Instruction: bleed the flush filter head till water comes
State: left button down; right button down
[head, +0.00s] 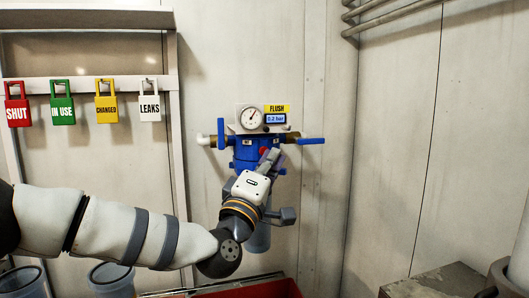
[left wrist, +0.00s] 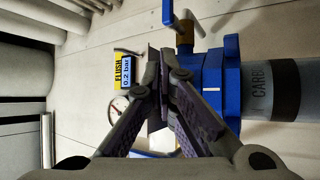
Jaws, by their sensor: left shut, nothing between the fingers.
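The blue flush filter head (head: 244,150) is on the back wall, under a round gauge (head: 250,117), a yellow FLUSH label (head: 276,108) and a display (head: 276,118) reading 0.2 bar. A small red part (head: 264,152) shows on its front beside my fingers. My left gripper (head: 273,156) is in front of the head, its fingers shut and empty. In the left wrist view the closed fingertips (left wrist: 154,72) overlap the edge of the blue head (left wrist: 212,85); I cannot tell whether they touch it. The filter bowl (left wrist: 272,90), lettered CARB, hangs below the head. My right gripper is out of view.
A blue handle (head: 221,133) stands upright left of the head; another (head: 311,141) lies level on its right. Red, green, yellow and white tags (head: 150,108) hang at left. Clear containers (head: 112,280) and a red tray (head: 250,289) are below.

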pick_arm(q)
jog(key=shift+w+a, duration=0.1)
jog(key=shift+w, duration=0.25)
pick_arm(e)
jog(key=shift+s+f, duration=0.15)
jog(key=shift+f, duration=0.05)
pick_arm(q)
jog(key=shift+w+a+b, duration=0.15)
jog(key=shift+w+b, duration=0.2)
jog(key=shift+w, duration=0.1)
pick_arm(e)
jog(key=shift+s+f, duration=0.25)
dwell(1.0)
pick_arm(q)
jog(key=shift+s+d+p, duration=0.25)
jog(key=shift+s+p, duration=0.15)
jog(key=shift+s, duration=0.45)
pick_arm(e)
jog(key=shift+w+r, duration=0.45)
